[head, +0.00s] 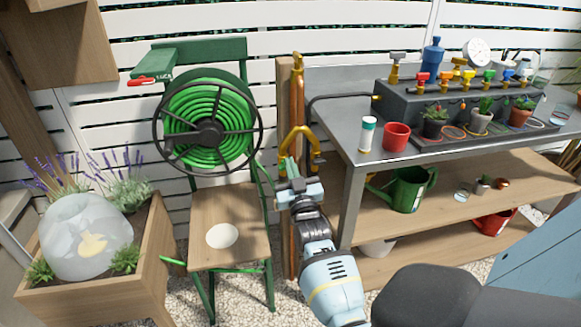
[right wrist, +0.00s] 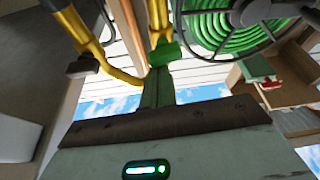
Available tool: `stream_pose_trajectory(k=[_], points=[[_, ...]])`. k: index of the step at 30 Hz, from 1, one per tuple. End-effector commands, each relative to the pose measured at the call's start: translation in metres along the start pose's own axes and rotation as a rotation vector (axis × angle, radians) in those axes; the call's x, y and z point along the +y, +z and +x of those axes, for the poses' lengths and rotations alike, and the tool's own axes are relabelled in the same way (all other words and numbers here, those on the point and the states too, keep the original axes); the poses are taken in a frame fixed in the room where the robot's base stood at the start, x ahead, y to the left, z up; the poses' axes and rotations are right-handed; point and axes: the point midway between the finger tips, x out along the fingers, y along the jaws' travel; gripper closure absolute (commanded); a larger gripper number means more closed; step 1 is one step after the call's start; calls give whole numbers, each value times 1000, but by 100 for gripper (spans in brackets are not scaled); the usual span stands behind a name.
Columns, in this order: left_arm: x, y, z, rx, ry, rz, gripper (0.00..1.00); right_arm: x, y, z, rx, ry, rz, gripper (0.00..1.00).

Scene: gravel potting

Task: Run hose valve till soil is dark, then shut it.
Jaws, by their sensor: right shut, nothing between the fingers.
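A yellow pipe fitting with a forked, curved tap (head: 300,140) stands on a copper pipe by the wooden post; it also shows in the right wrist view (right wrist: 85,30). My right gripper (head: 288,168) is shut and empty, its fingers close to this tap. A bright green piece by the fingertips shows in the wrist view; I cannot tell whether they touch it. The green hose reel (head: 230,104) is left of the gripper. Small potted plants stand on the bench, one in a terracotta pot (head: 519,118); their soil colour is too small to judge. My left gripper is not in view.
A manifold box (head: 400,104) with several coloured taps stands on the metal bench (head: 345,135). A red cup (head: 396,136) and a white bottle (head: 368,134) are near its front edge. A green chair (head: 230,195) and a planter (head: 160,262) with a glass globe (head: 70,225) stand left.

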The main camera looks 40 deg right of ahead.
Motion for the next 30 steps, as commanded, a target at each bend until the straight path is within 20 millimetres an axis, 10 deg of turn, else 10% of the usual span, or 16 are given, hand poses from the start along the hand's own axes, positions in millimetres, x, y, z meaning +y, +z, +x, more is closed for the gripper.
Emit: stream_pose_trajectory(k=[30], points=[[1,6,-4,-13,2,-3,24,1,2,-1,-3,39,111,100]])
